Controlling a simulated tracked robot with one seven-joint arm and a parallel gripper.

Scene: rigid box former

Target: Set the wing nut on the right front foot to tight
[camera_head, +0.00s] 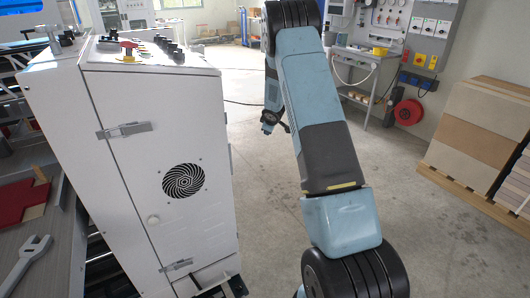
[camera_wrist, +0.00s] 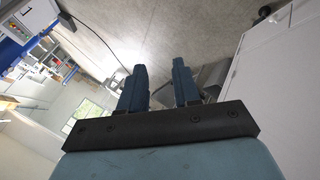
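The white machine cabinet (camera_head: 160,180) stands at the left in the head view, and its white side fills the right of the wrist view (camera_wrist: 280,85). A dark foot (camera_head: 236,287) shows at the cabinet's lower right corner, cut by the bottom edge. I cannot make out a wing nut in either view. In the wrist view my gripper (camera_wrist: 159,75) has its two blue fingers apart with nothing held between them. A grey metal part (camera_wrist: 212,76) shows beyond the right finger, close to the cabinet; I cannot tell what it is.
A control panel with knobs (camera_head: 140,46) tops the cabinet. A wrench (camera_head: 25,262) lies on a bench at the left. Stacked boards (camera_head: 475,130) rest on a pallet at the right. The concrete floor (camera_head: 430,240) between is mostly clear.

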